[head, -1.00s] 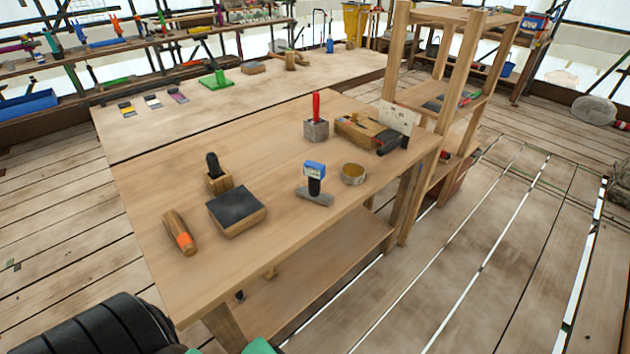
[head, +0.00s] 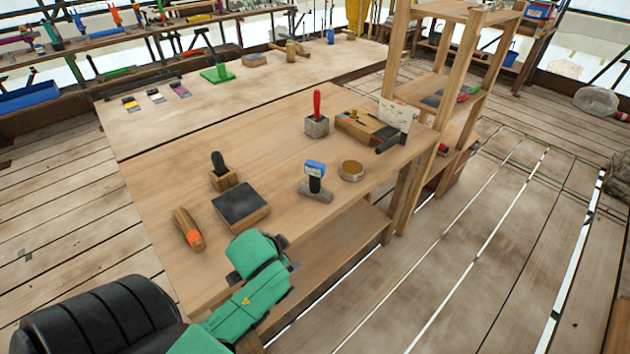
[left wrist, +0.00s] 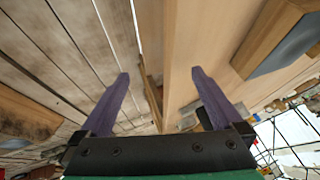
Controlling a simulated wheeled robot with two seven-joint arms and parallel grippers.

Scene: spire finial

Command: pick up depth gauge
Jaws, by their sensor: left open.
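The depth gauge (head: 315,182) stands upright on the near workbench, with a blue display head, a black body and a grey crossbar base. It is near the bench's right front edge. My green left arm comes in low in the head view, and its jaws are not clear there. In the left wrist view my left gripper (left wrist: 161,88) is open, with two purple fingers apart and nothing between them. It is short of the gauge, by the bench's front edge. A small dark shape behind the right finger is too unclear to name. My right gripper is not in view.
A round tin (head: 351,170) stands just right of the gauge. A dark-topped block (head: 241,205), a wooden tool with an orange band (head: 188,230) and a black-handled tool in a wooden holder (head: 223,172) lie to the left. A red-handled tool (head: 317,118) stands behind.

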